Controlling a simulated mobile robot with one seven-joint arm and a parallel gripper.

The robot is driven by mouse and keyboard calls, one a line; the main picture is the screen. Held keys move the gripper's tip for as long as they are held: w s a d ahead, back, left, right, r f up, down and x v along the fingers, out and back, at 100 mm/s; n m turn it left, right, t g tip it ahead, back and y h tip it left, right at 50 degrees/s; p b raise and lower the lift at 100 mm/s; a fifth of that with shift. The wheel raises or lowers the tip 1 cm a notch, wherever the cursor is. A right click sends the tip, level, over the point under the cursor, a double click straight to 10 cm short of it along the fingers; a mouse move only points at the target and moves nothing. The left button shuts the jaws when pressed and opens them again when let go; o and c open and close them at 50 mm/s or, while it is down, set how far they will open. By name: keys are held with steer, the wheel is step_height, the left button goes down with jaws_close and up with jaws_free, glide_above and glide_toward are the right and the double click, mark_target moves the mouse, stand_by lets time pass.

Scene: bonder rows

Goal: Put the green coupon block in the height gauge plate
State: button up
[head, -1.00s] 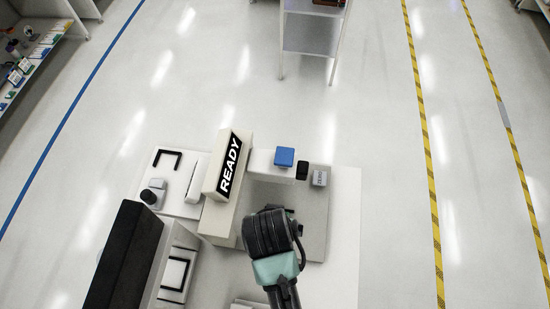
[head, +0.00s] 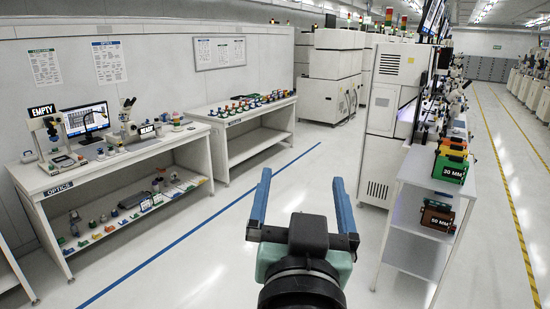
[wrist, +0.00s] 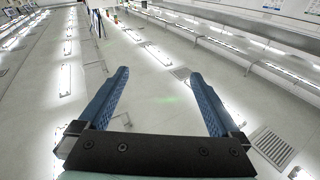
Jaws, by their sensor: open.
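My gripper (head: 302,178) is raised in front of the head view with its two blue fingers apart. I cannot single out the green coupon block; several small green pieces are too small to tell apart. A stand with an EMPTY sign (head: 43,111) is at the left of the OPTICS bench (head: 85,172). A READY sign (head: 147,130) is further right on that bench. I cannot tell which device, if either, has the height gauge plate. My gripper is far from both.
A second bench (head: 240,112) with a row of coloured pieces stands behind the first. A shelf unit (head: 418,190) with 30 MM (head: 450,168) and 50 MM (head: 437,220) boxes is at right. Open floor (head: 205,240) lies between, crossed by a blue line.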

steer(key=s+a+r+n+t+y, duration=0.1)
steer(key=s+r+t, duration=0.2)
steer(key=r, duration=0.7)
steer(key=s+a+r+n+t, duration=0.1)
steer(key=s+r+t, duration=0.3)
steer(key=s+r, duration=0.4)
step_height(320, 180, up, 2)
steer(key=shift+a+r+t+y, duration=0.3)
steer(key=shift+a+y, duration=0.1)
steer(key=shift+a, duration=0.35)
steer(key=shift+w+f, duration=0.1)
